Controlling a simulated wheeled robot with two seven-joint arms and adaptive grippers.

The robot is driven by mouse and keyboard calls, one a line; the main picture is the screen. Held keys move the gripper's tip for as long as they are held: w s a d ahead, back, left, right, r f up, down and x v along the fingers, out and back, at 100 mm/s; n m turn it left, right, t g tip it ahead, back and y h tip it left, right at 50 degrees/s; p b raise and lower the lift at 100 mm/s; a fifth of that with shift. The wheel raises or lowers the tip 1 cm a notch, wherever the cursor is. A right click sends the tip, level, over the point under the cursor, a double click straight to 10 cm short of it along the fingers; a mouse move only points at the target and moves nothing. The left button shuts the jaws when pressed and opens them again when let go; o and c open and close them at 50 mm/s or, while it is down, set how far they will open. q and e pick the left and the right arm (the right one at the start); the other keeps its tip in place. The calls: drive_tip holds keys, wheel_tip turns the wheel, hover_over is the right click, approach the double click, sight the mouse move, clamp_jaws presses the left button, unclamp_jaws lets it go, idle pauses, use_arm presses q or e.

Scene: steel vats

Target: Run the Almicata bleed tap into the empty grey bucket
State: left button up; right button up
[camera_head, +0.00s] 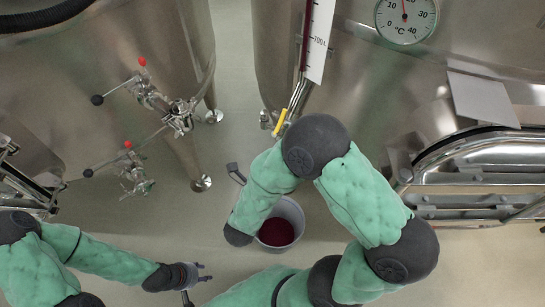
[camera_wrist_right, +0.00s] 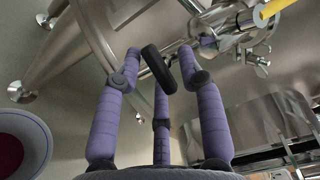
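A grey bucket (camera_head: 292,205) stands on the floor, partly hidden behind my right arm. Dark red liquid shows in it, also in the right wrist view, where its rim (camera_wrist_right: 42,128) is at the left edge. A yellow lever (camera_head: 281,122) sits on a tap below the right vat's gauge. It also shows at the top right of the wrist view (camera_wrist_right: 270,10), above a steel fitting. My right gripper (camera_wrist_right: 160,57) has its fingers apart. A black piece shows between them; I cannot tell whether they touch it. My left gripper (camera_head: 204,272) is open and empty, low and left of the bucket.
The left vat (camera_head: 160,50) carries taps with red knobs and black handles (camera_head: 97,99). The right vat (camera_head: 345,90) has a dial thermometer (camera_head: 405,16) and a steel hatch (camera_head: 470,165). Vat feet (camera_head: 203,183) stand on the floor. Floor is clear between left gripper and left vat.

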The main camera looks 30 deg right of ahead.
drive_tip(key=shift+a, duration=0.1)
drive_tip(key=v, duration=1.2)
idle(0.4)
idle(0.5)
